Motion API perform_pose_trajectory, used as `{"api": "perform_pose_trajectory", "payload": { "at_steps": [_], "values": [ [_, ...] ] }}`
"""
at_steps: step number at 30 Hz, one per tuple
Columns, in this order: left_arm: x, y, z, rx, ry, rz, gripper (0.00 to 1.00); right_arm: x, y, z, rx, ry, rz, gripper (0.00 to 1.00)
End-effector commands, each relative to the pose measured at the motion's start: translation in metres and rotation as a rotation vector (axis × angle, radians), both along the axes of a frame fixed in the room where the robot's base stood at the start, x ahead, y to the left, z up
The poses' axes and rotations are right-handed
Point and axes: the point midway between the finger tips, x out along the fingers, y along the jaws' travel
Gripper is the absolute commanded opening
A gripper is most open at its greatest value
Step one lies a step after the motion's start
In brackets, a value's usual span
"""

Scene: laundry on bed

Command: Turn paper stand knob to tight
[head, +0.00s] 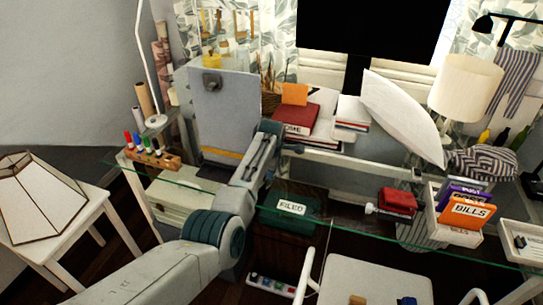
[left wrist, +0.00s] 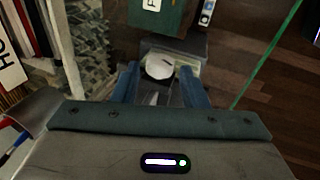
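The grey upright panel (head: 225,110) at the back left of the glass desk looks like the paper stand, with a dark clip-like piece (head: 212,84) near its top. In the left wrist view a round whitish knob (left wrist: 159,66) with a short dark mark lies between and just beyond the blue fingers of my left gripper (left wrist: 160,88). The fingers are apart, with a gap on each side of the knob; contact cannot be told. In the head view my left arm reaches up beside the panel's right edge and its fingertips are not clear. My right gripper is not in view.
A green FILED box (head: 291,208) is below the glass. Coloured markers in a wooden holder (head: 152,158) stand left. A BILLS organiser (head: 455,235), a red box (head: 397,201) and a lamp (head: 466,85) are at right.

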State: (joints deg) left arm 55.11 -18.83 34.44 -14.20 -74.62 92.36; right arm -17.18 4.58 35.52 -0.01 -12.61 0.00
Motion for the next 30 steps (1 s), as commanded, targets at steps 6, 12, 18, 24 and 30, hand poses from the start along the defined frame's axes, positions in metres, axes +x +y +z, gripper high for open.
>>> {"api": "perform_pose_trajectory", "payload": {
  "at_steps": [6,12,18,24,30],
  "values": [
    [-0.010,0.000,0.034,-0.002,-0.003,0.001,0.39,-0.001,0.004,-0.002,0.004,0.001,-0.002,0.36],
    [-0.018,0.001,0.061,-0.001,-0.002,0.000,0.39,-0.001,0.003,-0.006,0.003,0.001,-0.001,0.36],
    [-0.023,0.002,0.075,0.000,0.002,0.000,0.39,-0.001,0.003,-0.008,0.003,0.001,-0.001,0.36],
    [-0.023,0.002,0.077,0.000,0.002,0.000,0.39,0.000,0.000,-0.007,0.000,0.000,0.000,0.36],
    [-0.023,0.002,0.076,-0.005,-0.004,-0.001,0.39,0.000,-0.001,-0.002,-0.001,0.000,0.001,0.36]
  ]
}}
